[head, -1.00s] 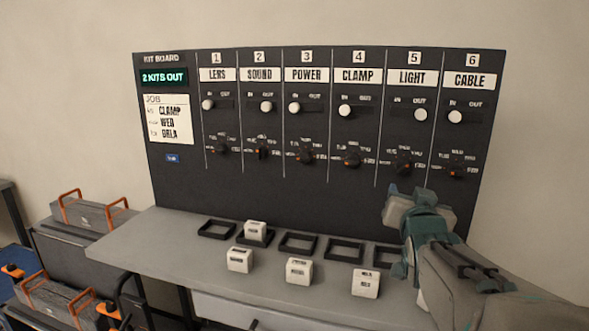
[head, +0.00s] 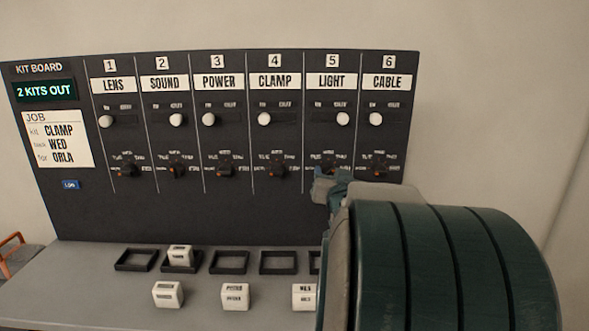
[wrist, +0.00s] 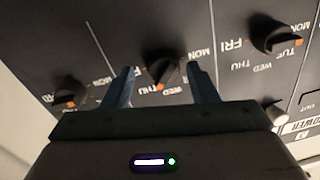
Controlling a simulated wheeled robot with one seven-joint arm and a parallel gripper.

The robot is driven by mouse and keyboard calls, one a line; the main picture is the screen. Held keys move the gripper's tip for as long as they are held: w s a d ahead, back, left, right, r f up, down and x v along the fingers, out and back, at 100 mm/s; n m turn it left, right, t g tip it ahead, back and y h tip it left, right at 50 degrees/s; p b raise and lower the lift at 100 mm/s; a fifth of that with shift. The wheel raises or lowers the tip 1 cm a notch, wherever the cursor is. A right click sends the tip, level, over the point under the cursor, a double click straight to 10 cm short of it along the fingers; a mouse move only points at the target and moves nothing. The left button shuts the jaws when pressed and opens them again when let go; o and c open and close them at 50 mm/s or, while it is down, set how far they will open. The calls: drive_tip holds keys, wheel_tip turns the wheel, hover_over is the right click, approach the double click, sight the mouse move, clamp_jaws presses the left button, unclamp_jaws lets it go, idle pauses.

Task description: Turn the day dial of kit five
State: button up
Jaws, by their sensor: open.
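The kit board (head: 200,220) shows six columns. Kit five is headed LIGHT (head: 333,83), and its white slider knob (head: 343,119) is at the right. Its day dial (head: 328,167) is dark and partly hidden by my gripper (head: 324,186). In the wrist view this day dial (wrist: 160,68) stands between the two fingers of my gripper (wrist: 161,77). The fingers are apart on either side, with gaps visible; I cannot tell how deep they reach.
Neighbouring dials are kit six's (head: 378,168) and kit four's (head: 277,168). The job card (head: 58,140) reads CLAMP, WED, ORLA; the display (head: 44,91) reads 2 KITS OUT. Below, the grey shelf (head: 80,290) carries black trays (head: 229,263) and white blocks (head: 235,297). My arm hides its right part.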

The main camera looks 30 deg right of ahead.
drive_tip(key=shift+w+a, duration=0.1)
drive_tip(key=shift+a, duration=0.05)
drive_tip(key=c, duration=1)
